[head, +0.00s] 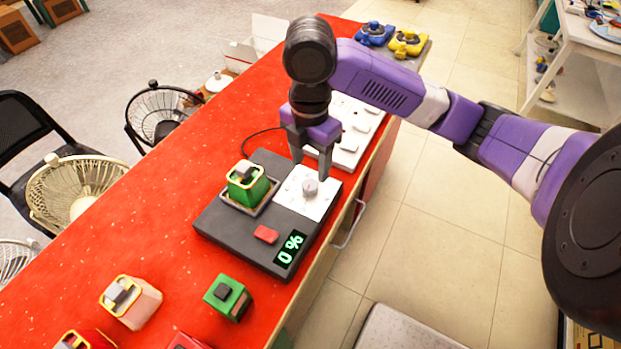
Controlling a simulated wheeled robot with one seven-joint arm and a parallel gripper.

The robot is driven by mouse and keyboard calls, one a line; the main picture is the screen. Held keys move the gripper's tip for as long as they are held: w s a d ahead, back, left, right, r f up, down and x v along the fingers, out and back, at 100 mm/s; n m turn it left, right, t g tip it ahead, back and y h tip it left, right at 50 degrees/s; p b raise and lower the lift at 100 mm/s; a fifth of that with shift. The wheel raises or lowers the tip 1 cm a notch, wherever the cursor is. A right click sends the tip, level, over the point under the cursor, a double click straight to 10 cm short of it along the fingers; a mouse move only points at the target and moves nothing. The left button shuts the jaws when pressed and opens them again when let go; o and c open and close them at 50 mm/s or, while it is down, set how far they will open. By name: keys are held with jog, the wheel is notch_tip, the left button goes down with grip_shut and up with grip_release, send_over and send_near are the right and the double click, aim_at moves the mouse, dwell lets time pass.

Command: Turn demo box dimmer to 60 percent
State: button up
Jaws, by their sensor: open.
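The demo box (219,226) is a dark grey box on the red counter. The dimmer knob (310,187) is a small grey knob on a white plate (287,196). A green block-like piece (247,190) sits in a recess beside it, and a red button (266,234) is in front. My gripper (311,168) points down over the knob, open, with one finger on each side of it. I cannot tell whether the fingers touch the knob.
The red counter (150,240) bears a pink-white piece (133,299) and a green piece (228,297) in front. A white panel (352,128) lies just behind the demo box. Blue (374,33) and yellow (408,43) items stand at the far end. Fans stand left; tiled floor is open at right.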

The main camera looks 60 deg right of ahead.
aim_at(310, 185)
notch_tip(310, 185, down, 6)
jog(key=shift+a+f+b, duration=0.1)
jog(key=shift+f+b, duration=0.05)
jog(key=shift+b, duration=0.3)
grip_shut()
